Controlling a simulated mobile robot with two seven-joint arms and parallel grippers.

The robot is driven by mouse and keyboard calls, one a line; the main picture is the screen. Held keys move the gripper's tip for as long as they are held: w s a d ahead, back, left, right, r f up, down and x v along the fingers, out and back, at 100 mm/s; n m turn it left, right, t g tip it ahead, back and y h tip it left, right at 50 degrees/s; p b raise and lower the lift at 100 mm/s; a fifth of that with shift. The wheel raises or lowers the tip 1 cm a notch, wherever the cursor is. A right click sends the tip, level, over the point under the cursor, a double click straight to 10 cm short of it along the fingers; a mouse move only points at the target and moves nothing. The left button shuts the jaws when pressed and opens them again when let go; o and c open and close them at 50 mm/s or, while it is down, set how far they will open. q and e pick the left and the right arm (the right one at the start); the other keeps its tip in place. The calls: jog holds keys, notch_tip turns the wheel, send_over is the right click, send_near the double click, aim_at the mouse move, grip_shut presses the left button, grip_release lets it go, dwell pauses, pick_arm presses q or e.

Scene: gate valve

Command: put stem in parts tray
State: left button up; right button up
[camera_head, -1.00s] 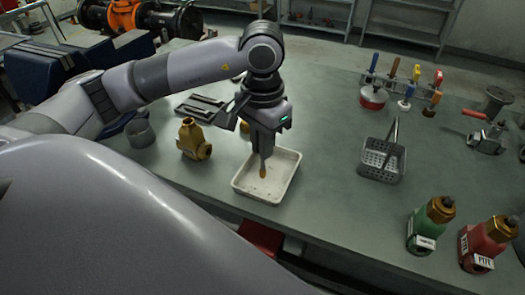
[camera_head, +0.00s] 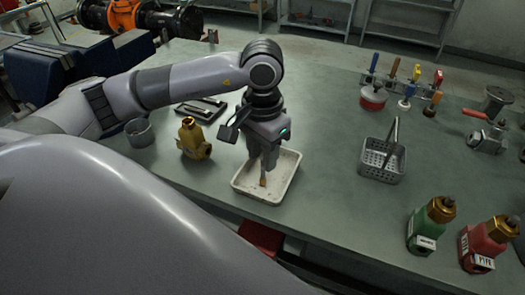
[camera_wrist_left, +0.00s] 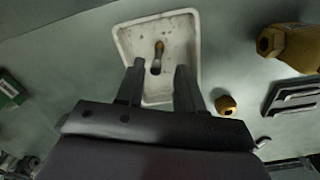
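The stem (camera_head: 264,180), a small brass and dark piece, is inside the white parts tray (camera_head: 238,187). In the left wrist view the stem (camera_wrist_left: 158,57) shows against the floor of the tray (camera_wrist_left: 122,38). My left gripper (camera_head: 265,170) points down over the tray. In the left wrist view the fingers of the left gripper (camera_wrist_left: 159,70) are spread, with a gap on each side of the stem. The gripper hides part of the tray in the head view. My right gripper is not in view.
A brass valve body (camera_head: 194,140) stands left of the tray, and a small brass part (camera_wrist_left: 226,105) lies close by. Green (camera_head: 425,229) and red (camera_head: 482,245) valves stand near the front edge. The bench centre is clear.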

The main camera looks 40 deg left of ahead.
pick_arm(q)
notch_tip(320, 180, up, 12)
dwell(0.4)
dwell(0.6)
